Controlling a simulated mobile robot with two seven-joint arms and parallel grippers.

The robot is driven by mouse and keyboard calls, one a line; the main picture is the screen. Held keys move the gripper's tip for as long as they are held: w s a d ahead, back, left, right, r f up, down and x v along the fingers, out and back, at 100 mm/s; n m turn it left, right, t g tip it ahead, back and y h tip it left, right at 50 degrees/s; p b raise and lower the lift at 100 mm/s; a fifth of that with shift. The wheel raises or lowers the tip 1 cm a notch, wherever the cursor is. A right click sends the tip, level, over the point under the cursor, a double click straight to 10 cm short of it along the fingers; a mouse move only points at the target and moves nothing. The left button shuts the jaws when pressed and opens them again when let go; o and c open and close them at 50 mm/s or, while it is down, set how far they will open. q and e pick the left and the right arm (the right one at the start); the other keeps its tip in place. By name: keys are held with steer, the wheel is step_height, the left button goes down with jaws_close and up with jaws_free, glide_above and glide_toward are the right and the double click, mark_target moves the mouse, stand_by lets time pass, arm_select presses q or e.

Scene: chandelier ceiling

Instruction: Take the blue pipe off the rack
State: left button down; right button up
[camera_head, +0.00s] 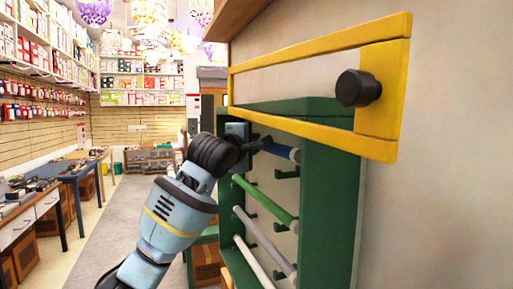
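The blue pipe (284,152) is the top pipe on the green rack (332,190), and its pale right end shows near the rack's right side panel. My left arm comes in from the lower left. Its dark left gripper (259,145) is at the left part of the blue pipe, touching it or very close. The gripper and wrist hide the pipe's left end. The fingers are small and dark, so I cannot tell whether they are closed around the pipe. My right gripper is out of view.
Below are a green pipe (265,201), a grey pipe (264,243) and a white pipe (254,264) on the rack. A yellow frame (385,100) with a black knob (358,88) juts out above it. The grey aisle floor (122,205) at left is clear.

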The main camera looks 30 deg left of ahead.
arm_select(q)
steer(key=s, duration=1.5)
steer(key=shift+s+d, duration=0.2)
steer(key=shift+d, duration=0.2)
steer(key=s+a, duration=1.7)
steer(key=s, duration=0.2)
steer(key=shift+s+a+r, duration=0.15)
steer(key=shift+s+r, duration=0.05)
stand_by(0.8)
